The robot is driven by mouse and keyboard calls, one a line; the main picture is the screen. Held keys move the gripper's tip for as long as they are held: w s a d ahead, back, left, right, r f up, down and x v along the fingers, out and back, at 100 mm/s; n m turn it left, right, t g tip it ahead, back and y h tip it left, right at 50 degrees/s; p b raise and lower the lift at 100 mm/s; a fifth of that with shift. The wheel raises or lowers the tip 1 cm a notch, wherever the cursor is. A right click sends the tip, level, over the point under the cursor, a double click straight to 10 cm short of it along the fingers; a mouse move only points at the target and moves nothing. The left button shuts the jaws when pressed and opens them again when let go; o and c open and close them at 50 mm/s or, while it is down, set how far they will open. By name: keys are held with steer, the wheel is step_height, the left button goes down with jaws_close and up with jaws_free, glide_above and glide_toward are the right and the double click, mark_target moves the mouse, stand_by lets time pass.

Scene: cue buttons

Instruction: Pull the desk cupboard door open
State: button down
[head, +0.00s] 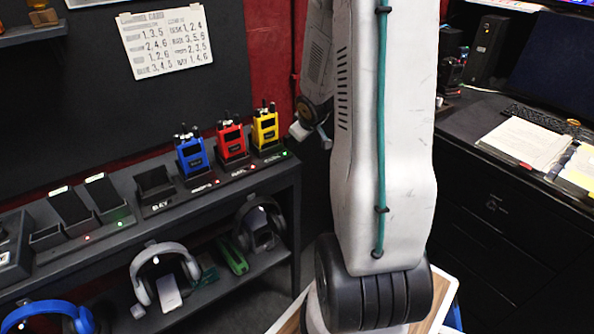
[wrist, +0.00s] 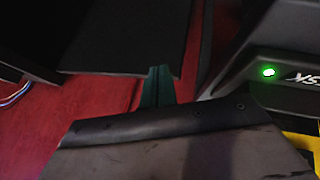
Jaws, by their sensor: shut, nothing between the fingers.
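The black desk (head: 560,215) stands at the right in the head view. Its dark front (head: 485,240) has small handle-like details, and I see no open gap in it. I cannot tell which panel is the cupboard door. My gripper (wrist: 158,75) shows in the wrist view as two teal fingers close together, shut and empty. They point towards a dark panel (wrist: 120,40) in front of a red wall; I cannot tell what this panel is or whether they touch it. In the head view my arm hides the fingers and part of the desk's left side.
A shelf unit (head: 150,220) at the left holds blue (head: 190,155), red (head: 231,142) and yellow (head: 265,132) radios in docks, with headphones below. A green light (wrist: 268,72) is close at the right in the wrist view. Papers (head: 525,142) and a keyboard lie on the desk.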

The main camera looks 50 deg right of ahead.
steer(key=s+d+f+n+t+y, duration=0.15)
steer(key=d+f+t, duration=0.45)
steer(key=f, duration=0.7)
steer(key=s+a+f+m+t+y, duration=0.1)
steer(key=s+a+f+t+y, duration=0.15)
steer(key=s+f+t, duration=0.45)
steer(key=w, duration=1.2)
steer(key=shift+w+d+g, duration=0.35)
steer(key=shift+d+g, duration=0.05)
steer(key=shift+d+r, duration=0.1)
